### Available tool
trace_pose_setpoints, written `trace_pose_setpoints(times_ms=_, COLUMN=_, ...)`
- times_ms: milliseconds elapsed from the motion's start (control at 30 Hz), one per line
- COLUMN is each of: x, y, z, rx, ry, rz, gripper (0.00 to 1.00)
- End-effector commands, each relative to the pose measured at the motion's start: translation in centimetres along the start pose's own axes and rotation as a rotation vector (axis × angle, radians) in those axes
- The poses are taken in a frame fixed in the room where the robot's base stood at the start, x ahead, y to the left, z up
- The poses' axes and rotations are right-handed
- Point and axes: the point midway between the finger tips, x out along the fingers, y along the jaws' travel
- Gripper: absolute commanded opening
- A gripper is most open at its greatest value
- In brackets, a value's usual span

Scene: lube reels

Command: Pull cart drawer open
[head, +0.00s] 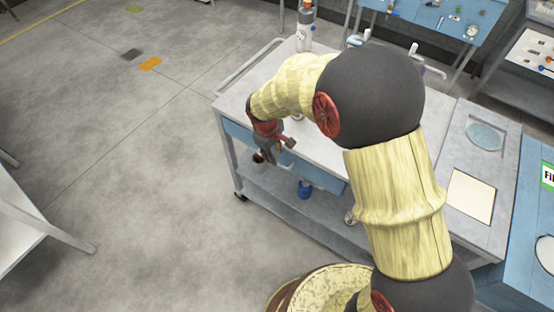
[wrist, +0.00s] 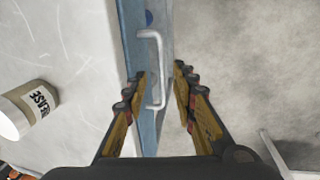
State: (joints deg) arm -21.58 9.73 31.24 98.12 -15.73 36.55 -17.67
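The cart (head: 232,102) has a pale grey top and a lower shelf. Its blue drawer front (head: 236,132) runs along the near side under the top, partly hidden by my gripper. No gap above the drawer shows. In the wrist view the blue drawer front (wrist: 131,28) runs down the middle, with a silver bar handle (wrist: 160,58) on it. My gripper (wrist: 161,75) is open, its fingers on either side of the handle's lower part. I cannot tell whether they touch it. In the head view my gripper (head: 274,146) hangs at the drawer front.
A white can marked "GREASE" (wrist: 27,108) lies toward the left of the wrist view. A blue container (head: 305,189) stands on the lower shelf. Grey floor (head: 140,180) is clear in front and left of the cart. A white table (head: 22,235) stands at the left edge.

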Motion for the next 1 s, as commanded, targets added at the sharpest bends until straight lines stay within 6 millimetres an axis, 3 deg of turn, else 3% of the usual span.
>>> trace_pose_setpoints(times_ms=200, x=3.8, y=-0.1, z=0.1, rx=0.000, ry=-0.002, rz=-0.001, gripper=0.27)
trace_pose_setpoints(times_ms=333, x=5.2, y=-0.1, z=0.0, rx=0.000, ry=-0.001, rz=-0.001, gripper=0.27)
trace_pose_setpoints(times_ms=633, x=5.5, y=0.0, z=0.0, rx=0.001, ry=0.000, rz=0.000, gripper=0.27)
trace_pose_setpoints(times_ms=1000, x=5.5, y=0.0, z=0.0, rx=0.001, ry=0.000, rz=-0.001, gripper=0.07)
